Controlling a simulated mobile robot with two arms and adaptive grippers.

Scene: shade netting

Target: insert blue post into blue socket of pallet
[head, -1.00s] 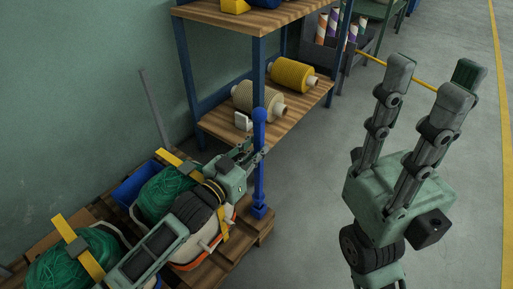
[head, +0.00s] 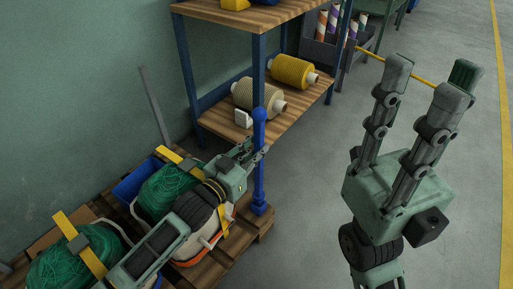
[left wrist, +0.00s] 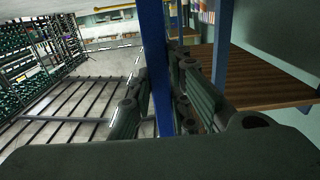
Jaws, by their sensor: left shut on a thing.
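The blue post (head: 259,175) stands upright at the near right corner of the wooden pallet (head: 232,243). Its lower end meets the blue socket (head: 260,208) on that corner; how deep it sits inside I cannot tell. My left gripper (head: 254,153) is shut on the post's upper part, below its rounded top. In the left wrist view, the blue post (left wrist: 156,65) runs upright between the fingers. My right gripper (head: 428,82) is open and empty, raised over the floor at the right.
Green netting bundles (head: 165,193) with yellow straps and a blue crate (head: 133,184) lie on the pallet. A blue-framed shelf (head: 220,122) with a yellow roll (head: 294,72) and a cream roll (head: 257,98) stands close behind the post.

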